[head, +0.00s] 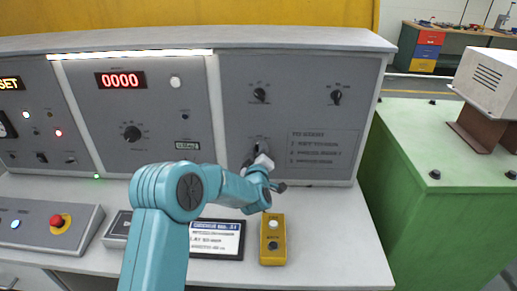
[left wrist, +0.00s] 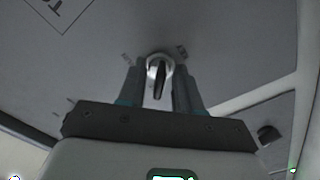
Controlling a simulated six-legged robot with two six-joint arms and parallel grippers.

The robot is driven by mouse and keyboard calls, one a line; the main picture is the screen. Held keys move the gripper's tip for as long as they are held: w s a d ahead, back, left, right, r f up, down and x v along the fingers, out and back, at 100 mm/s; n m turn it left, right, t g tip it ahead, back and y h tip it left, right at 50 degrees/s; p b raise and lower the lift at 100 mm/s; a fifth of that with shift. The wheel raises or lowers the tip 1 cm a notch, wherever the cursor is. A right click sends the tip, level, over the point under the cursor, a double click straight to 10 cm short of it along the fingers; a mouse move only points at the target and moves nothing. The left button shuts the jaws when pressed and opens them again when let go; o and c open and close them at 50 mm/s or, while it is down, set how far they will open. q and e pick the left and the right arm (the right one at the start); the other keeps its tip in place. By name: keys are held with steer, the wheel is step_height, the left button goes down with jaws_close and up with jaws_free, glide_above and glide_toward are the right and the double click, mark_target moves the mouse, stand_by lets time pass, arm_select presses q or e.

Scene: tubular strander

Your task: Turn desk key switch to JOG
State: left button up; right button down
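The desk key switch (left wrist: 159,67) shows in the left wrist view as a silver ring with a dark key bar, which lies nearly along the picture's vertical. Small labels sit on either side of it, too blurred to read. My left gripper (left wrist: 157,88) is open, with one finger on each side of the key and a visible gap to each. In the head view my left gripper (head: 262,158) is up against the lower part of the right-hand grey panel (head: 235,100) and largely covers the switch. My right gripper is not in view.
A green machine housing (head: 440,190) stands right.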

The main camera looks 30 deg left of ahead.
arm_select(q)
steer(key=shift+r, duration=0.1)
steer(key=shift+c, duration=0.3)
jaws_close()
